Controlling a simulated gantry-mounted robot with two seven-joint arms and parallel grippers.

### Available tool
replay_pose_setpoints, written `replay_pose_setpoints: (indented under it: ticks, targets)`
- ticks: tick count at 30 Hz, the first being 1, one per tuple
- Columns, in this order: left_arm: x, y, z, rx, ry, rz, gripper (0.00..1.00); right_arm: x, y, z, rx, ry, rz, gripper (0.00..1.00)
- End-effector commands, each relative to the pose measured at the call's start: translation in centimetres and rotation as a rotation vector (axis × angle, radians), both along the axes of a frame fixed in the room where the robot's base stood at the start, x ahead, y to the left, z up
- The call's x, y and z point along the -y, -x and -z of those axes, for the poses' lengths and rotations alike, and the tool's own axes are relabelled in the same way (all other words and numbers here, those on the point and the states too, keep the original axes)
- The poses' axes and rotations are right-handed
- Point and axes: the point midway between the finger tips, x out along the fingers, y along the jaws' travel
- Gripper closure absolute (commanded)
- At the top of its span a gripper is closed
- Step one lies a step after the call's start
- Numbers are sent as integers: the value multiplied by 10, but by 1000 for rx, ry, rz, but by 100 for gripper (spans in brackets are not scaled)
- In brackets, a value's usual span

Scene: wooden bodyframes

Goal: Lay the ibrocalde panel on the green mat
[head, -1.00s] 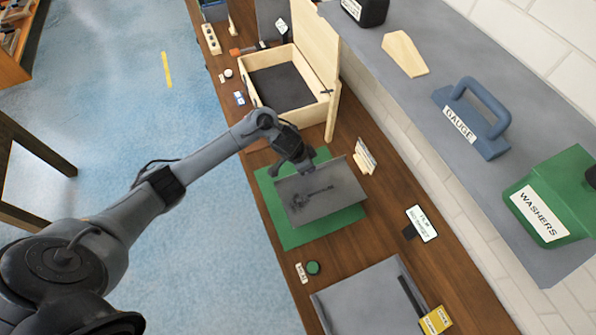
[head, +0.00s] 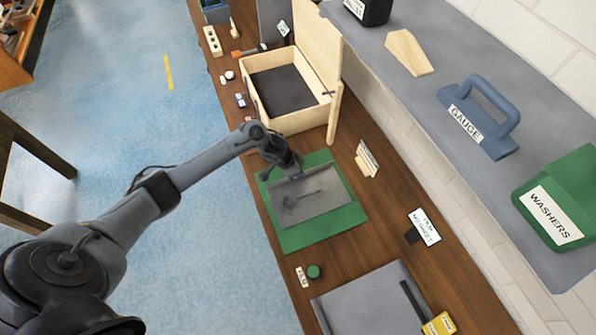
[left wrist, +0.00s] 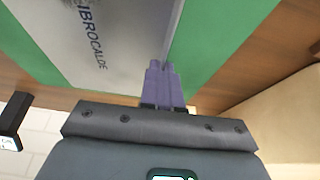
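The ibrocalde panel (head: 318,205) is a thin grey sheet with a dark printed figure. In the left wrist view its printed name shows on the grey face (left wrist: 100,45). The panel is over the green mat (head: 300,238), inside its outline, with green showing around it. I cannot tell whether it lies flat on the mat or is held slightly above it. My left gripper (head: 293,174) is at the panel's far edge. Its purple fingers (left wrist: 164,72) are close together on that edge in the left wrist view. My right gripper is not in view.
An open wooden box (head: 290,122) stands beyond the mat. A small card stand (head: 366,160) is to the right. A green round button (head: 313,271) and a grey plate (head: 365,305) are nearer. A shelf (head: 440,85) with labelled containers runs along the right.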

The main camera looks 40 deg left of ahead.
Motion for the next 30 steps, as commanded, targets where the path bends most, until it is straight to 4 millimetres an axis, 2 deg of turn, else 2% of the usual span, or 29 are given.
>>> replay_pose_setpoints:
  ticks: [8,12,14,23,30]
  targets:
    - [0,-1,2,1,2,0,100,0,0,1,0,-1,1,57]
    - [0,0,2,0,1,0,78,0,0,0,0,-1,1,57]
    - [0,0,2,0,1,0,72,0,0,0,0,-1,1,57]
    - [0,0,0,0,0,0,72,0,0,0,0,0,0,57]
    - [-4,7,-22,1,-1,1,72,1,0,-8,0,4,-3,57]
